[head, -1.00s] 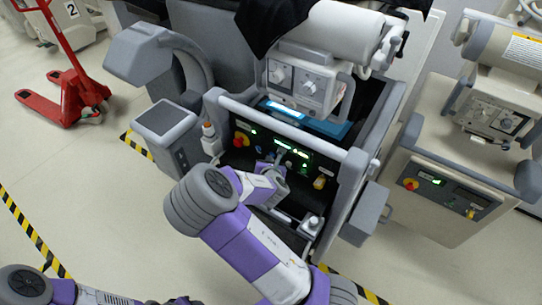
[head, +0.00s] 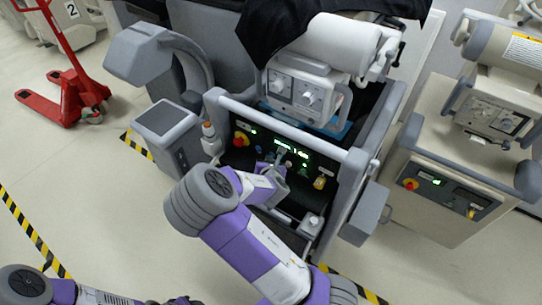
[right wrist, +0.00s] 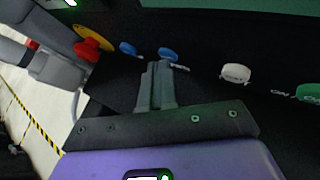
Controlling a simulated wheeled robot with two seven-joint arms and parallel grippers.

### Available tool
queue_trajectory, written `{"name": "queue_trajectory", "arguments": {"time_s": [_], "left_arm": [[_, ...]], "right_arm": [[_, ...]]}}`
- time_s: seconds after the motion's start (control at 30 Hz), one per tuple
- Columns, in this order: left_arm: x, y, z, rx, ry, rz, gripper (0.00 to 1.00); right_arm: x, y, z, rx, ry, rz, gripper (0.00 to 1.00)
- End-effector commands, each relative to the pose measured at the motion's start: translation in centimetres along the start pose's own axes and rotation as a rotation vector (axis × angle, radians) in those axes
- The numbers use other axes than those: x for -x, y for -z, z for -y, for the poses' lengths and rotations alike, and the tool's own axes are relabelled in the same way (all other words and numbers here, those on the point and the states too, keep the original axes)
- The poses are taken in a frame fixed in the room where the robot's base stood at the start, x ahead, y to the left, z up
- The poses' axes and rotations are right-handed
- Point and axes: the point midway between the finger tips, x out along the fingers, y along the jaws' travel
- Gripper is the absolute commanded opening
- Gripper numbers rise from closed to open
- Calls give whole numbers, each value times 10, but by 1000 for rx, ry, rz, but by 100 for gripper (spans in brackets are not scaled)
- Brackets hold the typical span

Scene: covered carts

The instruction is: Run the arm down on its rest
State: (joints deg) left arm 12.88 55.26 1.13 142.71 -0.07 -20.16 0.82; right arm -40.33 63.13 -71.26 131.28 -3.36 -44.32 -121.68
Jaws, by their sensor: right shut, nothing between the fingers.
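The cart's white tube head (head: 296,91), with two dials, hangs under a white cylinder (head: 340,42) on the arm, low over the cart top. Only a little of a blue surface (head: 345,131) shows beneath it; the contact with the rest is hidden. The dark control panel (head: 262,137) faces me. My right gripper (head: 281,157) is shut and empty at this panel. In the right wrist view its fingertips (right wrist: 158,66) are at the right one of two blue buttons (right wrist: 168,54); I cannot tell if they press it. My left gripper is out of view.
A red knob on yellow (right wrist: 88,45), a white button (right wrist: 235,73) and a green button (right wrist: 310,92) share the panel. A second cart (head: 446,190) stands right; a red pallet jack (head: 72,85) stands left.

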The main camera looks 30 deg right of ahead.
Motion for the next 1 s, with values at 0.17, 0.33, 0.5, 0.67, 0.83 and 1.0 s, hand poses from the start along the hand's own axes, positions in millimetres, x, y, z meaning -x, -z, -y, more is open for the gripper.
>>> {"name": "queue_trajectory", "arguments": {"time_s": [0.17,0.33,0.5,0.67,0.83,1.0], "left_arm": [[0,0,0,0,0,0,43],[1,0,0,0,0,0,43],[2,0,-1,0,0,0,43],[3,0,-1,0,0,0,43],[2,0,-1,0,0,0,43],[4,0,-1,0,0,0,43]], "right_arm": [[0,0,0,0,1,1,0],[3,2,-2,0,1,0,0],[10,7,-7,2,1,-1,0],[12,9,-9,-1,1,1,0],[12,9,-9,-1,0,0,0],[17,13,-13,1,-1,-1,0]]}}
